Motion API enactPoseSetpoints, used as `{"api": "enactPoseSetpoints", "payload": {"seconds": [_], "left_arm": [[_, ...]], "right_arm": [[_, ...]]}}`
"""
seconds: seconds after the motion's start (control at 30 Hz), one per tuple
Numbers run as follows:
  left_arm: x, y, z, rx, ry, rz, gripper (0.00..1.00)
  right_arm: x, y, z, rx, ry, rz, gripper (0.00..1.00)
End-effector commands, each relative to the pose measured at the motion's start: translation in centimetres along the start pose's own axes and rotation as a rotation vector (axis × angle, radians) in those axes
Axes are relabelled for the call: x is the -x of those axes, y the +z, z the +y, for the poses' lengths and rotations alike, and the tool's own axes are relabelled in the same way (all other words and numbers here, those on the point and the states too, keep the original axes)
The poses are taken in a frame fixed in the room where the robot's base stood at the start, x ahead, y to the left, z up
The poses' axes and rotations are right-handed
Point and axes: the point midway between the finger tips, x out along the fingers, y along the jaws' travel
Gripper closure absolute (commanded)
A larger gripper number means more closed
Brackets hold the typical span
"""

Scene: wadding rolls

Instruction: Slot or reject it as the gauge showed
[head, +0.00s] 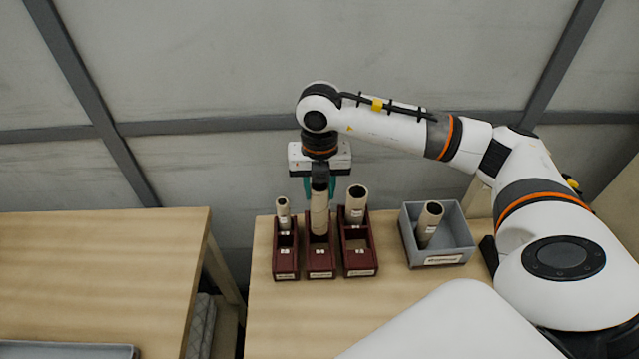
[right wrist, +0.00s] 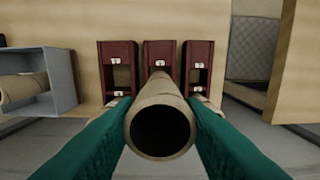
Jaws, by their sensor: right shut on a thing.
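My right gripper (head: 320,188) is shut on an upright beige wadding roll (head: 319,214), with its dark open end up. The roll's lower end is at the rear slot of the middle dark red rack (head: 320,262); I cannot tell how far inside it is. In the right wrist view the held roll (right wrist: 160,118) sits between the green fingers. The left rack (head: 285,263) holds a thin roll (head: 283,215) at its rear. The right rack (head: 360,262) holds a thick roll (head: 356,205) at its rear. My left gripper is out of view.
A grey bin (head: 445,259) stands right of the racks with a roll (head: 429,224) leaning in it. It also shows in the right wrist view (right wrist: 62,78). Another wooden table (head: 100,270) stands left, across a gap. The wooden tabletop before the racks is clear.

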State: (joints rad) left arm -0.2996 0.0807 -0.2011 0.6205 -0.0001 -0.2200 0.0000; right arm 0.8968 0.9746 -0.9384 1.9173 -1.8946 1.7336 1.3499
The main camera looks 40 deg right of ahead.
Motion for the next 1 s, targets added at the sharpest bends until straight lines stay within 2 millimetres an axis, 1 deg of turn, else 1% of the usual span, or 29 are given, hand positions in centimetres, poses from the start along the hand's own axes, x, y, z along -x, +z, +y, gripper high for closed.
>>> {"api": "enactPoseSetpoints", "payload": {"seconds": [0.03, 0.43, 1.0], "left_arm": [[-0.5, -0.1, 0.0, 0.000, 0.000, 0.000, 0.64], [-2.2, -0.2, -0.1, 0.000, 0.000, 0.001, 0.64], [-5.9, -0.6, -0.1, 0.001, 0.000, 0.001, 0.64]], "right_arm": [[-0.6, 0.0, 0.0, 0.000, 0.000, 0.000, 0.77], [-3.4, 0.0, 0.0, 0.001, 0.000, 0.001, 0.77], [-7.5, 0.0, 0.0, 0.001, -0.001, 0.000, 0.77]]}}
